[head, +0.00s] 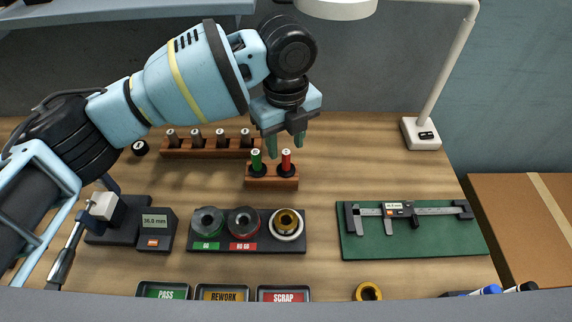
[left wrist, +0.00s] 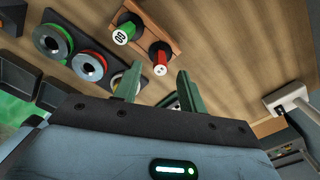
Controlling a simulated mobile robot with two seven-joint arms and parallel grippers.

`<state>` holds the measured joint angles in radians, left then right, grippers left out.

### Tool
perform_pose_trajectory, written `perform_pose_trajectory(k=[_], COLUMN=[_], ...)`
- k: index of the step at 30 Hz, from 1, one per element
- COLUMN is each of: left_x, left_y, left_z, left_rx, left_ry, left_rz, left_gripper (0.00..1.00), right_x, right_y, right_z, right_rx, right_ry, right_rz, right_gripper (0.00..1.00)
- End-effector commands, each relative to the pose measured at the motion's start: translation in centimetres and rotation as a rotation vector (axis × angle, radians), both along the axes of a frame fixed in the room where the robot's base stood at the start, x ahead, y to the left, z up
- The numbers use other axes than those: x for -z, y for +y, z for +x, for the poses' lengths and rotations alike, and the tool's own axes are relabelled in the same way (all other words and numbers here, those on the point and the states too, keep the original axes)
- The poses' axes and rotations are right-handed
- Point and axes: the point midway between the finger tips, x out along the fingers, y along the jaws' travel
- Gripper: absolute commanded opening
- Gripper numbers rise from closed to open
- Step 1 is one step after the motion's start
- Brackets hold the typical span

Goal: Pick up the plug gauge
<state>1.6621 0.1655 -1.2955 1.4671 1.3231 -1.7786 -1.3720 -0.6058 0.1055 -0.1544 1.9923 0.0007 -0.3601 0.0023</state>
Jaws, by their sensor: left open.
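Two plug gauges, one green-handled (head: 256,160) and one red-handled (head: 286,161), stand upright in a small wooden block (head: 272,183). In the left wrist view the green one (left wrist: 126,32) and the red one (left wrist: 160,57) show their pale round end caps beyond the fingers. My left gripper (head: 285,146) is open and empty, pointing down just above and behind the block. Its fingers overlap the region by the red gauge in the head view; I cannot tell the exact gap. In the left wrist view the fingertips (left wrist: 157,82) stand apart with nothing gripped. My right gripper is not in view.
A longer rack (head: 205,148) with several grey pins is behind left. In front lie a ring gauge tray (head: 247,247), a digital gauge (head: 156,230), and three labelled trays. A caliper (head: 400,211) lies on a green mat (head: 420,246) at right. A lamp base (head: 420,135) stands back right.

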Motion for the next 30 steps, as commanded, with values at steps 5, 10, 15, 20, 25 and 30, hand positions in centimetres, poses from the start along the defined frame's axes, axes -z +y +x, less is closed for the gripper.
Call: perform_pose_trajectory(k=[5, 10, 15, 20, 25, 30], left_x=[1.1, 3.6, 5.0, 5.1, 5.1, 5.1], left_y=[0.0, -0.1, -0.1, -0.1, -0.1, -0.1], left_z=[-0.1, -0.1, -0.1, -0.1, -0.1, -0.1], left_rx=[0.0, 0.0, 0.0, 0.0, 0.0, 0.0], left_ry=[0.002, 0.002, 0.0, -0.001, 0.0, 0.0], left_rz=[0.003, 0.003, 0.001, 0.002, 0.001, 0.001], left_gripper=[0.41, 0.41, 0.41, 0.41, 0.31, 0.09], right_x=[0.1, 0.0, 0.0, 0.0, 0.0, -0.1], right_y=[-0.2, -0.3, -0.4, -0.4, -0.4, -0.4], right_z=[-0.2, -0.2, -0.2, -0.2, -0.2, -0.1], right_rx=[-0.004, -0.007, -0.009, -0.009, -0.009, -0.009], right_ry=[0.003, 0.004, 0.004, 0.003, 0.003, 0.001], right_rz=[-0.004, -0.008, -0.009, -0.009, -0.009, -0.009], right_gripper=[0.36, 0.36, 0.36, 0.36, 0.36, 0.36])
